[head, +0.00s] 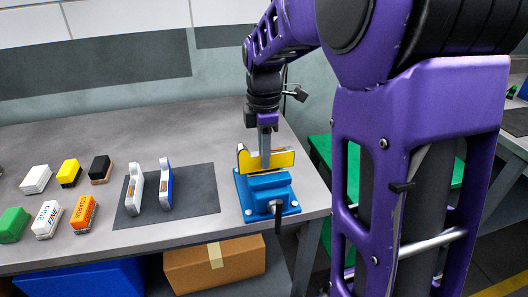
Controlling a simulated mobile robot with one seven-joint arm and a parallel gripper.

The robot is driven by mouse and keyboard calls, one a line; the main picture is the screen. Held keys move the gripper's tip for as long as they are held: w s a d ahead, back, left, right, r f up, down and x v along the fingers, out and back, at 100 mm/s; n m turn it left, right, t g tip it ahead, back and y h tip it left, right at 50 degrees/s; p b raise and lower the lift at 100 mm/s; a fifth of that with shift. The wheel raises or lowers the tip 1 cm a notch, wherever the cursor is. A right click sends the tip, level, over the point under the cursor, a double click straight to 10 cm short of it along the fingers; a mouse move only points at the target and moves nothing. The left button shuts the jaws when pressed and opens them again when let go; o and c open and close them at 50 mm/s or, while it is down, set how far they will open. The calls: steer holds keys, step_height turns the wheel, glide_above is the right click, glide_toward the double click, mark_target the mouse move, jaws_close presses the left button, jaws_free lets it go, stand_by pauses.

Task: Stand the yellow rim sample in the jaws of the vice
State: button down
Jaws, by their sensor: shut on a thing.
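The yellow rim sample (281,160) is an upright curved piece with a yellow face and a greyish edge, at the blue vice (268,196). My gripper (265,151) points down and is shut on the sample from above. The sample stands over the top of the vice, its lower edge at the jaws. I cannot tell whether it sits between the jaws or just above them, as its lower edge is hidden. The vice is at the right end of the bench, its handle facing the front.
A dark mat (190,201) left of the vice holds a white rim sample (134,188) and a blue one (166,186). Several coloured blocks, including an orange one (84,212), stand at the left. A cardboard box (214,265) is below the bench (225,119). The bench's rear is clear.

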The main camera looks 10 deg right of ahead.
steer(key=shift+f+b, duration=0.4)
steer(key=shift+f, duration=0.25)
steer(key=c, duration=0.6)
jaws_free()
steer(key=shift+c, duration=0.2)
steer(key=shift+f, duration=0.15)
step_height(320, 180, up, 18)
steer(key=p, duration=0.3)
steer(key=shift+f, duration=0.2)
